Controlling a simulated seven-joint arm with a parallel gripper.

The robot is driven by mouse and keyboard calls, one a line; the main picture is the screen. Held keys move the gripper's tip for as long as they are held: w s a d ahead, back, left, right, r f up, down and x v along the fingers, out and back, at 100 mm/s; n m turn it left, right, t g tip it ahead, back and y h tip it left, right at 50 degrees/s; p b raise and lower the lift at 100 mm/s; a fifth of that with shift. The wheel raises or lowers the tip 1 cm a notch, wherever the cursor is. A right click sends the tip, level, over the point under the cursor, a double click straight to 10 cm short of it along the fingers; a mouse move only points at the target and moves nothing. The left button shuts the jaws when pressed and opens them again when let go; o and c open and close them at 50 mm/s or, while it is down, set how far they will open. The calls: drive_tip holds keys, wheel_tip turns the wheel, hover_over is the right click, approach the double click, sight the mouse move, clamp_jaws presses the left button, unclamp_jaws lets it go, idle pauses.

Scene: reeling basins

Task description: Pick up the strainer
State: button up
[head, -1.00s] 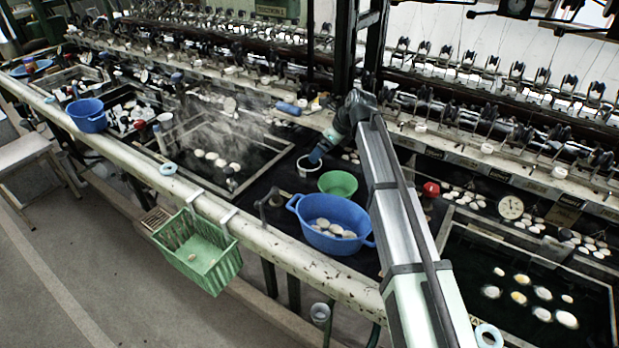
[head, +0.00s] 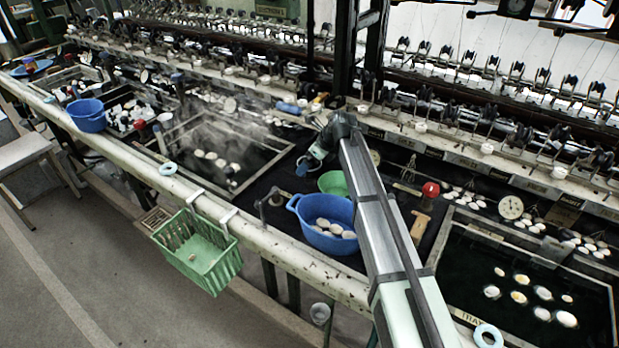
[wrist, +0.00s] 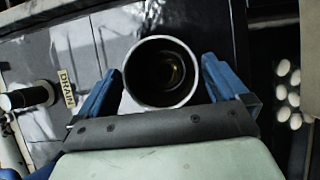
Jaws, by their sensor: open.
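A round, open vessel with a white rim and dark inside (wrist: 160,74) stands between my fingers in the wrist view; it looks like the strainer, but I see no mesh. My gripper (head: 304,167) is over the dark work surface beside the green bowl, and its blue fingers (wrist: 163,82) are open. One finger is on each side of the vessel, close to its wall; I cannot tell whether they touch it. In the head view my gripper mostly hides the vessel.
A green bowl (head: 333,182) and a blue basin (head: 327,238) with pale cocoons stand close by. A steaming basin is to the left. A DRAIN label (wrist: 66,88) lies left of the vessel. A green basket (head: 197,255) hangs on the front rail.

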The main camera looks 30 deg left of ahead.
drive_tip(key=shift+c, duration=0.3)
drive_tip(key=c, duration=1.2)
drive_tip(key=shift+c, duration=0.4)
drive_tip(key=shift+r, duration=0.2)
